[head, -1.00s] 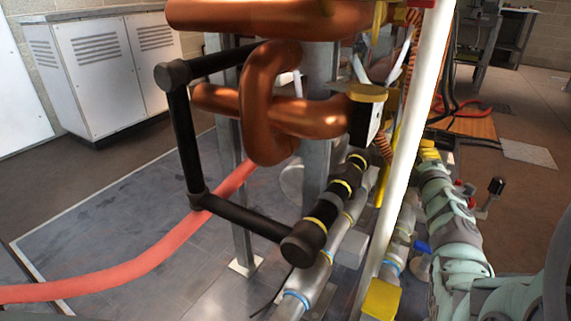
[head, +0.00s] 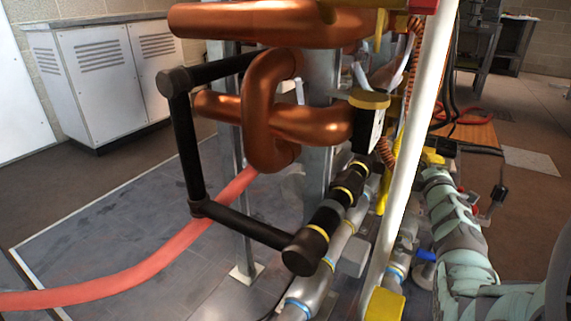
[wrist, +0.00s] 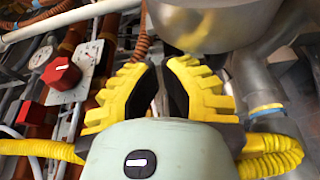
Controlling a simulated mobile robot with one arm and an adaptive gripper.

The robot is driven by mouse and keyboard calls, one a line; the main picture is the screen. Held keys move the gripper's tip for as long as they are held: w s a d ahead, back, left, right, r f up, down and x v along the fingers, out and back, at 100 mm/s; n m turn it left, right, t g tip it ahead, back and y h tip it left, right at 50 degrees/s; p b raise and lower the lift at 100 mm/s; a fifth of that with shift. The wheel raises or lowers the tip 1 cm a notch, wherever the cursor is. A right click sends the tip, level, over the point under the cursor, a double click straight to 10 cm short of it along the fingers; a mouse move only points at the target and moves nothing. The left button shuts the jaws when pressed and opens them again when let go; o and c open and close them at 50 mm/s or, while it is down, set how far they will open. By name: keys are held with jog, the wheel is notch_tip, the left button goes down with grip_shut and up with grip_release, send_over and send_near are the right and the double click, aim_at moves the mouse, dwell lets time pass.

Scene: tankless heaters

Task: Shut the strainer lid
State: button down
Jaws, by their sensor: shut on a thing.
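My gripper (wrist: 165,65) shows in the wrist view with two ribbed yellow fingers and dark inner pads. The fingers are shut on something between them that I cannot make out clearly. A large rounded grey metal body (wrist: 215,22), which may be the strainer, is just beyond and right of the fingertips. I cannot pick out the strainer lid for certain in either view. In the head view my mint-green arm reaches up from the lower right, and its end is partly hidden by a white post (head: 408,150).
Copper pipes (head: 300,124) and a black pipe frame (head: 188,150) fill the middle of the head view. A red hose (head: 130,278) crosses the floor. A red knob (wrist: 61,73) and a corrugated orange hose (wrist: 141,45) are left of my gripper. White cabinets (head: 103,85) stand behind.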

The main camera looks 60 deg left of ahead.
jog(key=shift+w+d, duration=0.1)
jog(key=shift+d, duration=0.1)
jog(key=shift+w+d+r+m+t, duration=0.1)
jog(key=shift+w+d+m+t, duration=0.15)
jog(key=shift+d+m, duration=0.25)
jog(key=shift+w+d+r+m+t, duration=0.1)
jog(key=shift+w+d+m+t, duration=0.1)
jog(key=shift+d+m, duration=0.25)
jog(key=w+d+f+m+t+h+b, duration=0.1)
jog(key=w+d+f+m+t+b, duration=0.1)
jog(key=d+m, duration=0.4)
jog(key=w+d+f+m+t+h+b, duration=0.1)
jog(key=w+d+f+m+t+b, duration=0.2)
jog(key=m, duration=0.8)
jog(key=shift+w+d+m+h, duration=0.3)
jog(key=shift+w+d+m, duration=0.05)
jog(key=shift+d, duration=1)
jog(key=shift+t, duration=0.25)
